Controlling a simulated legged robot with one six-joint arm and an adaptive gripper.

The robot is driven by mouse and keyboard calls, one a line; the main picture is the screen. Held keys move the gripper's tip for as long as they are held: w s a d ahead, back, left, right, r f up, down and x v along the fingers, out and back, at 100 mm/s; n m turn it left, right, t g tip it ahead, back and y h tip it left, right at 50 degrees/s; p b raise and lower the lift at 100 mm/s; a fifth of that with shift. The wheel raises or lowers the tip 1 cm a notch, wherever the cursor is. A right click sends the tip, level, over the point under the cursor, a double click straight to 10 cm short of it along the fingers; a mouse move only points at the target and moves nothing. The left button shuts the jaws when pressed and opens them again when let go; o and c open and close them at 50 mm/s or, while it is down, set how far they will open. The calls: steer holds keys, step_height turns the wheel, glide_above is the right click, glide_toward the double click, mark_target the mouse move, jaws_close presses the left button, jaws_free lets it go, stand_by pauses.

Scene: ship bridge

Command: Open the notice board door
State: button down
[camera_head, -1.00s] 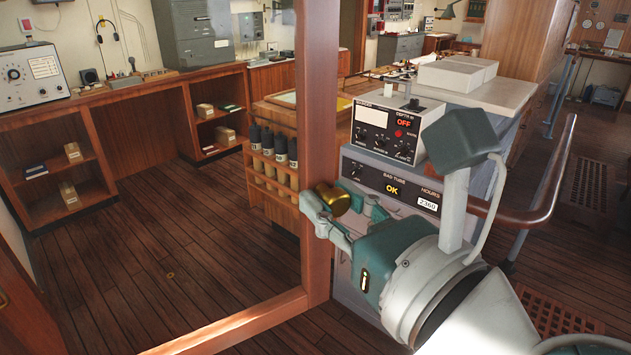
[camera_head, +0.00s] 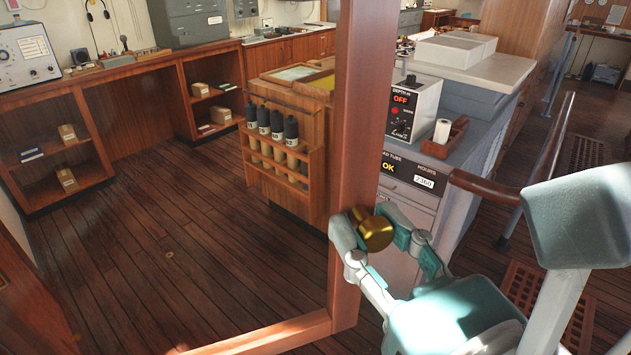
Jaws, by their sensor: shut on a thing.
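The notice board door (camera_head: 358,150) shows as a reddish wooden frame, with an upright stile right of centre and a bottom rail running to the lower left. The room shows through its pane area. A round brass knob (camera_head: 375,233) sits on the lower part of the stile. My gripper (camera_head: 382,240) is shut on the knob, with one grey finger on its left and a teal-padded finger on its right. The gripper's body fills the lower right. The door's hinge side and the notice board itself are out of view.
A console with a depth unit (camera_head: 414,108) stands just behind the stile. A wooden rack of dark bottles (camera_head: 275,155) is beyond the door. A handrail (camera_head: 480,187) is at right. Plank floor (camera_head: 190,235) is open at left.

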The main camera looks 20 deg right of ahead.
steer(key=shift+c, duration=2.2)
jaws_free()
steer(key=shift+a, duration=0.1)
